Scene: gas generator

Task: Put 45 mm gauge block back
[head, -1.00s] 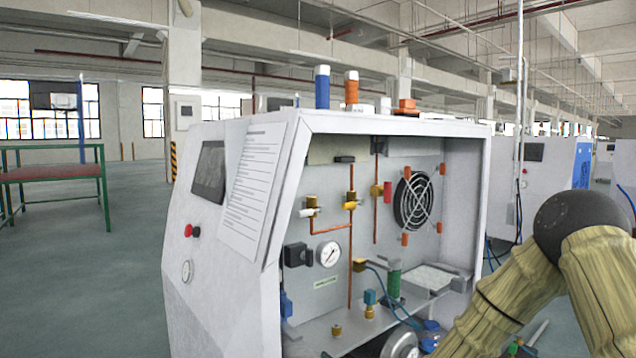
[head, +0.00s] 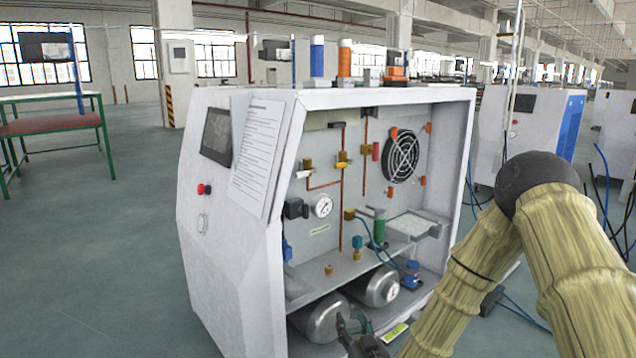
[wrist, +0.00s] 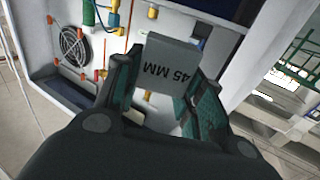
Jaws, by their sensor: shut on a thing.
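A grey 45 mm gauge block (wrist: 170,65), marked "45 MM" in dark letters that read upside down, is held between the fingers of my gripper (wrist: 165,95) in the wrist view. The fingers have green inner pads, and the block sticks out past their tips. In the head view my gripper (head: 358,330) is at the bottom edge, in front of the lower part of the open generator cabinet (head: 240,300). I cannot make out the block clearly there. On the cabinet top (head: 440,96) stand a blue spool, an orange spool and small grey and orange pieces.
Inside the cabinet are copper pipes, a round gauge (head: 322,206), a fan (head: 401,157), a shelf (head: 350,268) and metal cylinders (head: 320,318) below it. A red-topped table (head: 50,124) stands far left. The floor left of the cabinet is clear.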

